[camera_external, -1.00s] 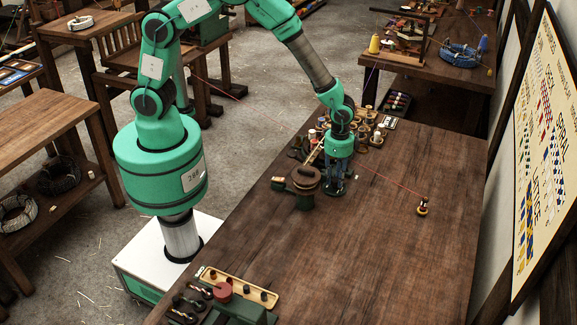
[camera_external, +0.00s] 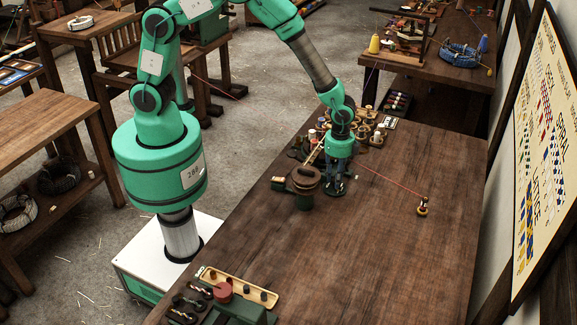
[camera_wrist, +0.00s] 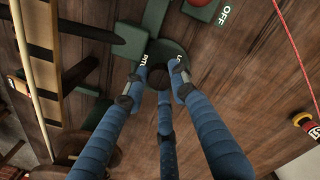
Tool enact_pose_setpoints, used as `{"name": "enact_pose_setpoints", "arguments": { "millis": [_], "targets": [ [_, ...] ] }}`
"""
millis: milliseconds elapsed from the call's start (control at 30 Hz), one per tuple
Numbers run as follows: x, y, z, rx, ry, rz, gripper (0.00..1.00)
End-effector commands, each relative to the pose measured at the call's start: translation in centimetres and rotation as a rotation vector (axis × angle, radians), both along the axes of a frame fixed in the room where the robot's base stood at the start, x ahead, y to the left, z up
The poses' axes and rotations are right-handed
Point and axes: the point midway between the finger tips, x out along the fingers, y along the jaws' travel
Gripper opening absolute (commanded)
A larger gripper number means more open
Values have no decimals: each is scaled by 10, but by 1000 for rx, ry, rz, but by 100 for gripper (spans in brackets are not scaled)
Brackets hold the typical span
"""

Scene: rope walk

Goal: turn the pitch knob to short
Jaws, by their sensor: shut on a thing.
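The dark round pitch knob (camera_wrist: 159,76) sits on a green plate (camera_wrist: 163,52) in the wrist view, with part of a white label beside it. The blue fingers of my gripper (camera_wrist: 162,86) close around the knob from several sides. Which way the knob points is hidden by the fingertips. In the external view my gripper (camera_external: 336,178) reaches straight down to the green base on the table, and the knob itself is hidden there.
A red button (camera_wrist: 200,3) with an OFF label is just above in the wrist view. A wooden drum (camera_external: 303,180) stands close left of my gripper. A red line runs right to a small weight (camera_external: 423,206). The table (camera_external: 370,260) is clear in front.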

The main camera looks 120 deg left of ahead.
Motion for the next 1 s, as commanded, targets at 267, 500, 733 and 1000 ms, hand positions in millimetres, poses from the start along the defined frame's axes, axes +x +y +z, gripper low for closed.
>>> {"name": "enact_pose_setpoints", "arguments": {
  "millis": [267,500,733,1000],
  "targets": [
    [1,0,1,1,-3,1,38],
    [1,0,0,0,-1,1,45],
    [1,0,4,0,-1,1,45],
    [1,1,29,1,-3,2,45]
  ]
}}
